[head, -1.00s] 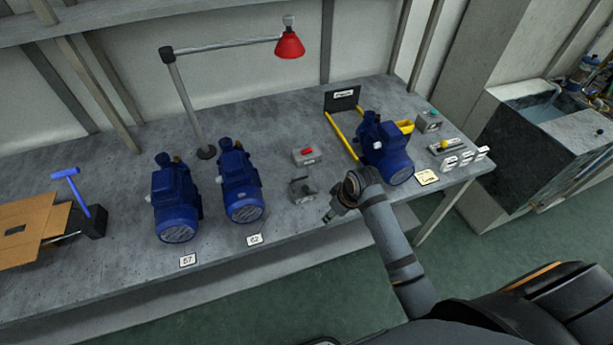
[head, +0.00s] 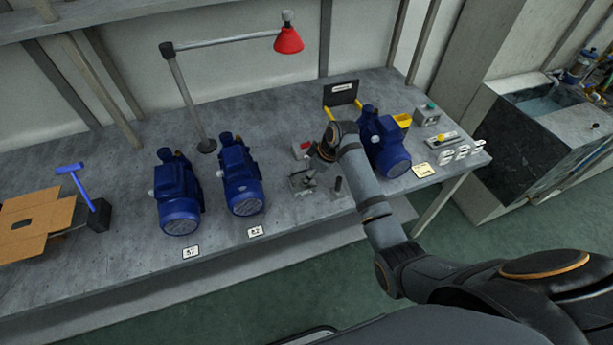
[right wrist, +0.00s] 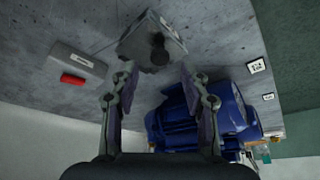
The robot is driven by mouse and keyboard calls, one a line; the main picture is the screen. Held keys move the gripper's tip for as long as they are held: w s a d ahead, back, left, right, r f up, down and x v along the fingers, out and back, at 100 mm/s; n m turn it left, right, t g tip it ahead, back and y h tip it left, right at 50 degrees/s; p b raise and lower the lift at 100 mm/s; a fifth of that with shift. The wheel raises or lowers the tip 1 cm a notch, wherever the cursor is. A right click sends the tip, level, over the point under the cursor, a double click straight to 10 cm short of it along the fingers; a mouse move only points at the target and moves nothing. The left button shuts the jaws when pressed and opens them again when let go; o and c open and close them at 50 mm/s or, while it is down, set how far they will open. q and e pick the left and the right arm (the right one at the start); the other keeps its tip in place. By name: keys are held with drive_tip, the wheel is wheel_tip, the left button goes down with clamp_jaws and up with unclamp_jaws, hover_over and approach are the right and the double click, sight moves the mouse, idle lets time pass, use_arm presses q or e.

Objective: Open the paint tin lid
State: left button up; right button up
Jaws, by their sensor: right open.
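I see no paint tin or tin lid in either view. My right gripper (head: 312,170) is open and empty above the bench, over a small grey metal block (head: 302,184). In the right wrist view my right gripper (right wrist: 157,78) has its two fingers spread, with the grey block and its dark round knob (right wrist: 158,50) ahead, between and beyond the fingertips. Touch cannot be told. My left gripper is not in view.
Blue pumps (head: 178,195) (head: 241,180) stand left of my arm; another blue pump (head: 384,145) stands to its right. A grey box with a red switch (right wrist: 78,70) is close by. A red lamp (head: 288,40) hangs behind. An open cardboard box (head: 38,222) lies far left.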

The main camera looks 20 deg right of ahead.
drive_tip(key=shift+x, duration=1.5)
clamp_jaws()
